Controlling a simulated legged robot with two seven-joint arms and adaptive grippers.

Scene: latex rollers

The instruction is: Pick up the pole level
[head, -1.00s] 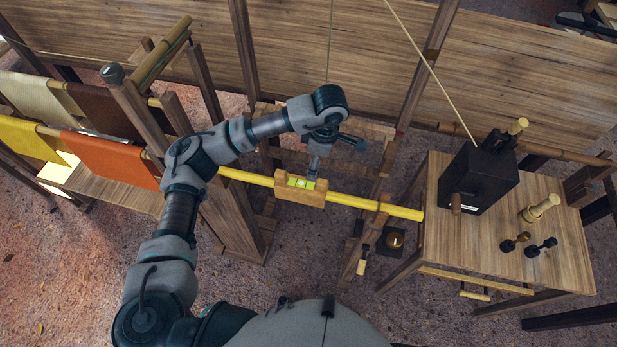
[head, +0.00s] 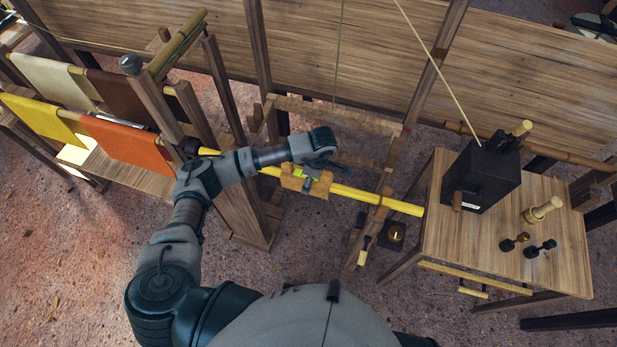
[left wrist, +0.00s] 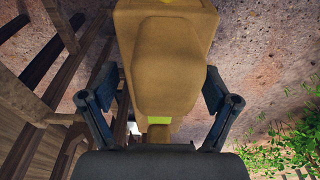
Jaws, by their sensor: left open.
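The pole level is a wooden block (head: 320,188) with a yellow-green vial, at the yellow pole (head: 400,206) in the middle of the head view. In the left wrist view the level (left wrist: 165,30) fills the upper middle, with a bit of yellow-green below it. My left gripper (head: 310,180) is over the level in the head view and partly hides it. In the left wrist view my left gripper (left wrist: 160,85) is open, with one finger on each side of the level. Whether the fingers touch it, I cannot tell. My right gripper is not in view.
A wooden frame with hanging orange (head: 125,142), yellow, cream and brown sheets stands at the left. At the right, a wooden table (head: 440,235) carries a black box (head: 482,178) and small turned pieces. Wooden posts stand around the pole.

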